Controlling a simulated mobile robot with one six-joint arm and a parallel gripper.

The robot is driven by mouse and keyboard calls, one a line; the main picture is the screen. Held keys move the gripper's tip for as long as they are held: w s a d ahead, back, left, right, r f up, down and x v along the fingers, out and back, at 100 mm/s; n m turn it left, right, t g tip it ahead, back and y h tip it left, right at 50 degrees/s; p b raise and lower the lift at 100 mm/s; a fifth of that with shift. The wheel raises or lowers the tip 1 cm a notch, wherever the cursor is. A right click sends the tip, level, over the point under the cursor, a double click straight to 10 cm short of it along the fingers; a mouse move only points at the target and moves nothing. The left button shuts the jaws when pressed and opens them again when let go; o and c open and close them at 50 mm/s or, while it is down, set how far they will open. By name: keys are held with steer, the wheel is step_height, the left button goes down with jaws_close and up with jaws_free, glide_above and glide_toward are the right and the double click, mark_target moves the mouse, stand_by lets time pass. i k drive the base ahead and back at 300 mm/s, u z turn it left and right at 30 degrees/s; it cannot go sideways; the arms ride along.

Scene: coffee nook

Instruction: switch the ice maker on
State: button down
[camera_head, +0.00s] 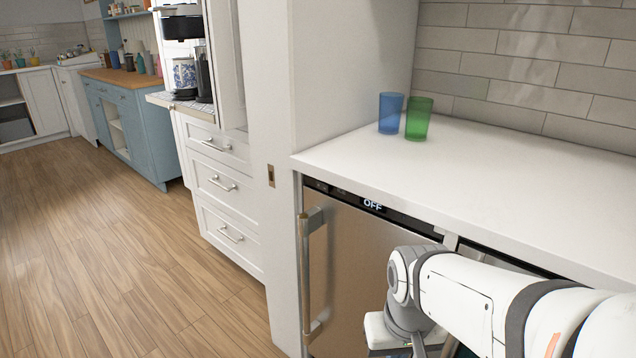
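The ice maker (358,265) is a stainless steel appliance under the white counter, with its door shut and a vertical bar handle (312,270) at its left edge. A dark control strip (400,217) runs along its top and its display (373,205) reads "OFF". Small dark marks, perhaps buttons, show at the strip's left end (322,187). My white and grey arm reaches in from the lower right and covers the door's lower right part. My gripper (405,351) is at the bottom edge, in front of the door, mostly cut off by the frame; its fingertips are hidden.
A blue cup (390,113) and a green cup (418,118) stand on the white counter (510,185) near the tiled wall. White drawers (222,183) and a coffee machine (184,40) are to the left. The wooden floor (110,255) at left is clear.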

mark_target(324, 186)
steer(key=u, duration=2.7)
steer(key=k, duration=0.3)
steer(key=z, duration=1.55)
steer(key=i, duration=0.5)
steer(key=u, duration=0.05)
